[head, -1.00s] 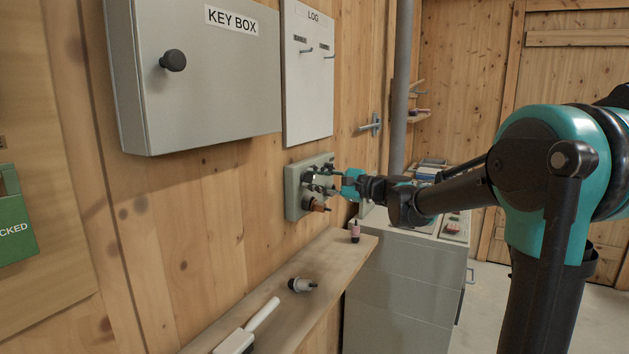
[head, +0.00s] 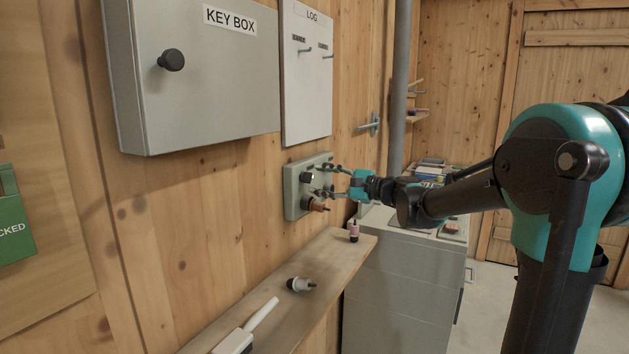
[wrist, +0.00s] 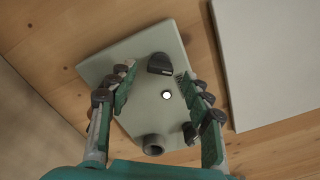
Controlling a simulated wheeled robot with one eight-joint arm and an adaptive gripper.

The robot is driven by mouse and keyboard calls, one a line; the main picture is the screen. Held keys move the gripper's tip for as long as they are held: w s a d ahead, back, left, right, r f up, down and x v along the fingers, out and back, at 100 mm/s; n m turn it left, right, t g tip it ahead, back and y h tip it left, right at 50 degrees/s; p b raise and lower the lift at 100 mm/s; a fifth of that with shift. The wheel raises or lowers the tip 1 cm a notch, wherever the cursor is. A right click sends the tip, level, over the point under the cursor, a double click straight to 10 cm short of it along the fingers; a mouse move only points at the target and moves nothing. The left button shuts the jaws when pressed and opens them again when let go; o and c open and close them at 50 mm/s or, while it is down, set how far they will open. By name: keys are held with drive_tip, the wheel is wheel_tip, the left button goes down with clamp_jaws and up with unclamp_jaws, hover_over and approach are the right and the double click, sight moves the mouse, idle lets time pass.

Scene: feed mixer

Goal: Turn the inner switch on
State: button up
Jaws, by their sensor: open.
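A grey switch box (head: 291,193) is fixed to the wooden wall below the log board. In the wrist view its pale face (wrist: 140,50) carries a black knob (wrist: 160,64) near the top, a small bright white round spot (wrist: 166,94) below it and a second dark knob (wrist: 188,133) lower right. A round grey fitting (wrist: 153,144) is at its lower edge. Which knob is the inner switch, I cannot tell. My gripper (head: 325,180) is open and empty in front of the box. In the wrist view its fingertips (wrist: 157,76) stand either side of the upper knob, apart from it.
An orange-brown fitting (head: 315,205) sticks out low on the box. The key box (head: 200,85) and log board (head: 307,90) hang above. A grey cabinet (head: 400,285) stands right.

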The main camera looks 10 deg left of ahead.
drive_tip(key=v, duration=0.9)
drive_tip(key=shift+d, duration=0.15)
drive_tip(key=s+d+f+n+g+h, duration=0.1)
drive_tip(key=s+d+f+n+h, duration=0.1)
drive_tip(key=s+f, duration=0.35)
drive_tip(key=s+d+f+n+h, duration=0.1)
drive_tip(key=s+f+h, duration=0.15)
drive_tip(key=f, duration=0.55)
drive_tip(key=s+d+f+n+g+h, duration=0.1)
drive_tip(key=s+d+f+n+h, duration=0.15)
drive_tip(key=f, duration=0.45)
drive_tip(key=s+d+f+n+h, duration=0.5)
drive_tip(key=s+d+f+h, duration=0.5)
drive_tip(key=s+d+f, duration=0.4)
wheel_tip(320, 180, down, 3)
drive_tip(key=shift+d+r+n, duration=0.1)
drive_tip(key=shift+d+n, duration=0.25)
drive_tip(key=shift+d, duration=0.8)
